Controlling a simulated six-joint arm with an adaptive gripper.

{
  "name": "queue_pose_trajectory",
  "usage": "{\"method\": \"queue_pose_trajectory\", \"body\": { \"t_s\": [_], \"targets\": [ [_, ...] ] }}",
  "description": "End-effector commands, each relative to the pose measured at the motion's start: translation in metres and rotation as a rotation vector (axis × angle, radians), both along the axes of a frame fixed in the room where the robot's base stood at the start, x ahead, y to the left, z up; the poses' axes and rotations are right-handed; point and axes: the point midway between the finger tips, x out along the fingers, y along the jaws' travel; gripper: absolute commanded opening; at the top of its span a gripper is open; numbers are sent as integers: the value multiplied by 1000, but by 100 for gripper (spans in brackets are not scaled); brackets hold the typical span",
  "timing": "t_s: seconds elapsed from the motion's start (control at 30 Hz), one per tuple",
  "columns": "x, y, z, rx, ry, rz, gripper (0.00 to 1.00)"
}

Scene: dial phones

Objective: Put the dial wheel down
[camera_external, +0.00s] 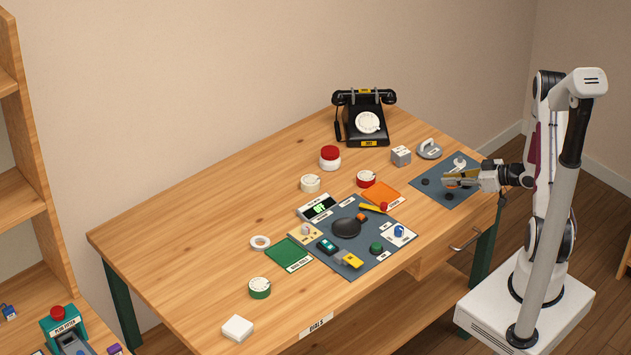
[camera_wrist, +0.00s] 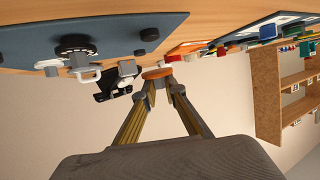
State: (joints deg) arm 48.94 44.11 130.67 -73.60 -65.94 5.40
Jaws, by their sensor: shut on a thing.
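My gripper (camera_external: 447,178) is at the right end of the table, over the slate-blue mat (camera_external: 437,197). In the wrist view its two yellow fingers (camera_wrist: 157,82) close on a small orange disc (camera_wrist: 156,73), which I take to be the dial wheel. The disc is seen nearly edge-on, so its face is hidden. Its height above the mat is hard to tell. In the external view the fingers mostly hide it. An orange mat with a label (camera_external: 382,193) lies left of the gripper.
A black dial telephone (camera_external: 367,117) stands at the back. A red dial (camera_external: 366,179), a cream dial (camera_external: 310,183) and a green dial (camera_external: 260,288) sit on the table. A grey cube (camera_external: 401,156) is near my gripper. A tool mat (camera_external: 372,258) is crowded. The left tabletop is mostly clear.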

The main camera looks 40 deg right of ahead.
Motion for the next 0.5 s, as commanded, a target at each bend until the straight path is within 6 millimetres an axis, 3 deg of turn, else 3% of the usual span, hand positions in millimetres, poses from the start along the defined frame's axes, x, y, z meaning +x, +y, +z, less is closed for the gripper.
{"method": "queue_pose_trajectory", "body": {
  "t_s": [0.5],
  "targets": [
    [0, 0, -34, 1, 1, 1, 0]
  ]
}}
